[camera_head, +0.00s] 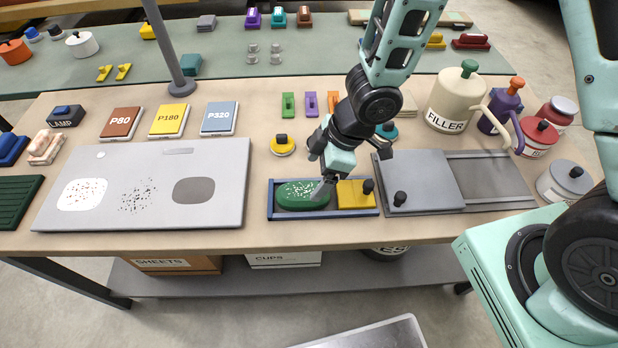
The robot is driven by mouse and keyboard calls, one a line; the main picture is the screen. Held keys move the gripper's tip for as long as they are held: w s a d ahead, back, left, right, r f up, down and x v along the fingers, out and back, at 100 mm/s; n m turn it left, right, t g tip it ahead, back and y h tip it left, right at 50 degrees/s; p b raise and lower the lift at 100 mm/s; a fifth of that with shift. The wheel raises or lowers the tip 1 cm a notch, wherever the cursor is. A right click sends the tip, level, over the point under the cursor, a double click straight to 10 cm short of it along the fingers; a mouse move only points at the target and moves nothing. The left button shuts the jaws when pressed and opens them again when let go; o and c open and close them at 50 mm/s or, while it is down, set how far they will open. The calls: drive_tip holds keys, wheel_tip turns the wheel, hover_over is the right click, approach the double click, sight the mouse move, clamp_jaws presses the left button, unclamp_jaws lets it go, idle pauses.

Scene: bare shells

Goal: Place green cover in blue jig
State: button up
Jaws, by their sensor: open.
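The green cover (296,193) is an oval, dark green piece with pale speckles on top. It lies inside the left part of the blue jig (325,214), a shallow blue-rimmed tray near the table's front edge. A yellow block (352,196) with a black knob fills the jig's right part. My gripper (321,188) points down just above the right end of the green cover. It is open, with nothing seen held in it. The fingertips overlap the cover's edge in the picture, so I cannot tell whether they touch it.
A grey panel (235,160) with marked patches lies left of the jig. A yellow round piece (283,148) with a black knob stands behind the jig. The filler can (455,100) and several pots stand at back right.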

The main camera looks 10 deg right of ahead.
drive_tip(key=s+d+r+m+t+h+p, duration=0.1)
drive_tip(key=d+r+m+h, duration=0.1)
drive_tip(key=r, duration=0.5)
drive_tip(key=s+d+r+m+t+h+p, duration=0.1)
drive_tip(key=d+r+m+p, duration=0.1)
drive_tip(key=r, duration=0.5)
drive_tip(key=s+r+m+g, duration=0.1)
drive_tip(key=s+r+m, duration=0.1)
drive_tip(key=s, duration=0.4)
drive_tip(key=s+a+r+m+g+h, duration=0.1)
drive_tip(key=s+r+m, duration=0.1)
drive_tip(key=s+r, duration=0.3)
drive_tip(key=s, duration=0.2)
drive_tip(key=shift+s+a+r+g, duration=0.25)
drive_tip(key=shift+s+r+g, duration=0.05)
drive_tip(key=shift+g, duration=0.1)
wheel_tip(320, 180, down, 4)
drive_tip(key=b, duration=0.4)
drive_tip(key=shift+w+r, duration=0.1)
drive_tip(key=shift+r, duration=0.15)
